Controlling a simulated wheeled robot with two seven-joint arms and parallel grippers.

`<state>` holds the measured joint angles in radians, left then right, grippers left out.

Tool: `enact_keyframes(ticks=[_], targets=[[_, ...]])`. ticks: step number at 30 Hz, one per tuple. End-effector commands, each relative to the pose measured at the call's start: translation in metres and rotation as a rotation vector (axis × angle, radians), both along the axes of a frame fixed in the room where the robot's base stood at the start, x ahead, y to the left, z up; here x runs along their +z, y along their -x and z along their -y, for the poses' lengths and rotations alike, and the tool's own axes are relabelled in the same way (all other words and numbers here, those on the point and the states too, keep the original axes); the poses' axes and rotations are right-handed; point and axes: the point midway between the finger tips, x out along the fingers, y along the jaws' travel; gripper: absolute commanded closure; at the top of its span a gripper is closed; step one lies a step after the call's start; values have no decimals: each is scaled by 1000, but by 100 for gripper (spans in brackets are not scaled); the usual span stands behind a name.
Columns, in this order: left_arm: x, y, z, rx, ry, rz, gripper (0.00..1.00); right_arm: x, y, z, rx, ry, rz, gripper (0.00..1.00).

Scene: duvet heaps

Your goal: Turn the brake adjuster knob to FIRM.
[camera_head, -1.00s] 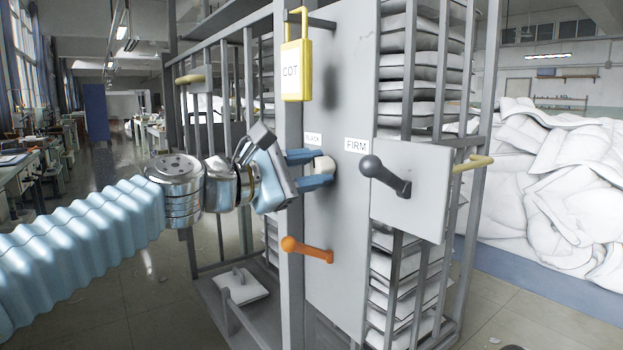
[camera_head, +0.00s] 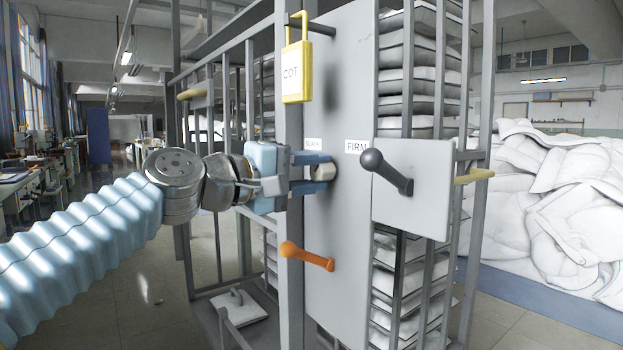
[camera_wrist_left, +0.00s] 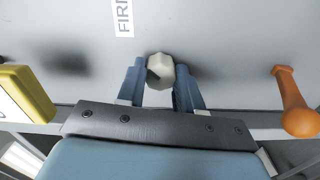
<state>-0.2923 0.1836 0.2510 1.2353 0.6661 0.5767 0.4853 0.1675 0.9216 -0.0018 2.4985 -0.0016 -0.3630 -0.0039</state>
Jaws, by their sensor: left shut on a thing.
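The pale knob (camera_head: 324,171) is mounted on the grey panel (camera_head: 335,240), below and between a SLACK label (camera_head: 313,144) and a FIRM label (camera_head: 356,147). My left gripper (camera_head: 318,165) is shut on the knob, with its blue fingers reaching in from the left. In the left wrist view the faceted knob (camera_wrist_left: 160,72) sits between the two fingertips (camera_wrist_left: 160,84). The FIRM label (camera_wrist_left: 123,17) shows there at the upper left. I cannot read a pointer mark on the knob. My right gripper is not in view.
A yellow COT tag (camera_head: 291,72) hangs above my gripper. An orange lever (camera_head: 307,256) sticks out below it. A dark-knobbed handle (camera_head: 386,170) stands on a plate to the right. Barred racks hold stacked white pads (camera_head: 398,270); white duvets (camera_head: 560,190) heap at right.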

Motion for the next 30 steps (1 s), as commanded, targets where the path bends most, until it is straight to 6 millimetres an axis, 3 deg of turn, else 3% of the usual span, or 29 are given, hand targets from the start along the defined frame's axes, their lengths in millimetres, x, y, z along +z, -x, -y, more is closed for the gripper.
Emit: enact_keyframes(ticks=[21, 22, 26, 30], targets=[[-2, 0, 1, -4, -48, 57, 95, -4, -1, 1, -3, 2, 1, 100], [-2, 0, 1, -4, -48, 57, 62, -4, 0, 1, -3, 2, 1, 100], [-2, 0, 1, -3, -47, 56, 42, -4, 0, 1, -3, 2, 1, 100], [-1, 0, 1, -3, -45, 58, 39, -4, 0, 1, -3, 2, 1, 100]])
